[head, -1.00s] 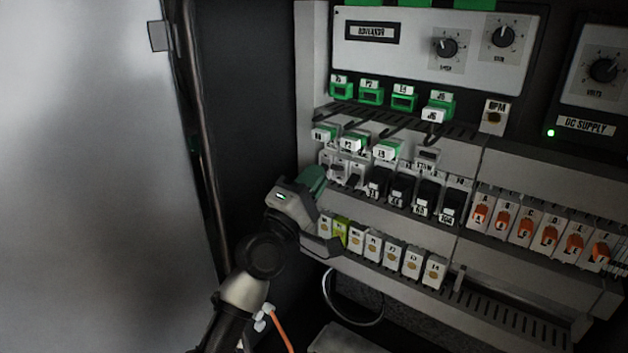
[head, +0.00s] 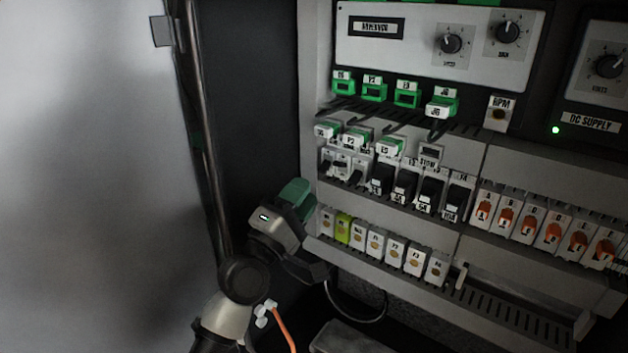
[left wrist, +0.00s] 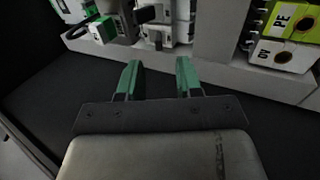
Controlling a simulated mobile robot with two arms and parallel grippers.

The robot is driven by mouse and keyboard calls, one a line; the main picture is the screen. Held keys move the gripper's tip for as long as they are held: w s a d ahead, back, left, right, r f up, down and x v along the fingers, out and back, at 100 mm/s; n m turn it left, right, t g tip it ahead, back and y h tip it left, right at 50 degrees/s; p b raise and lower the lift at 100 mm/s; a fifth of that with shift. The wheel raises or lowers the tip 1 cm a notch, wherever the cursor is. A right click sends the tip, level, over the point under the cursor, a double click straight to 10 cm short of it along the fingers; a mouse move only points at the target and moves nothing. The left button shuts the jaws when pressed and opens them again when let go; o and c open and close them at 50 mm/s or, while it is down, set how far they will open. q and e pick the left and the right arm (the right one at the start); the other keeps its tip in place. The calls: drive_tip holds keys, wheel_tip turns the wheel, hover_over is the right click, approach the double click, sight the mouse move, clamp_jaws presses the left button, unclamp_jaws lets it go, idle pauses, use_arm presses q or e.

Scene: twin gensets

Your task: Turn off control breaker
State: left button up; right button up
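A row of breakers runs across the middle rail of the panel. At its left end are small white breakers (head: 342,162) with dark levers, followed by wider ones with black levers (head: 405,187). I cannot read which is the control breaker, nor tell its lever position for sure. In the left wrist view, white breakers with black levers (left wrist: 158,31) stand just beyond the fingertips. My left gripper (head: 293,196) is left of the row, apart from it. In the left wrist view its green fingers (left wrist: 158,78) are spread with nothing between them. My right gripper is not in view.
Green connectors (head: 374,90) sit above the breakers. Terminal blocks (head: 375,243) sit below, and orange-lever switches (head: 530,227) are to the right. A control panel with knobs (head: 450,41) is at the top. Free room lies left, before the dark cabinet wall (head: 250,100).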

use_arm(q)
drive_tip(key=v, duration=0.6)
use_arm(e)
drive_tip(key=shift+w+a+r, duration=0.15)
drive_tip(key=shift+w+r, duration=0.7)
use_arm(q)
drive_tip(key=shift+w, duration=0.1)
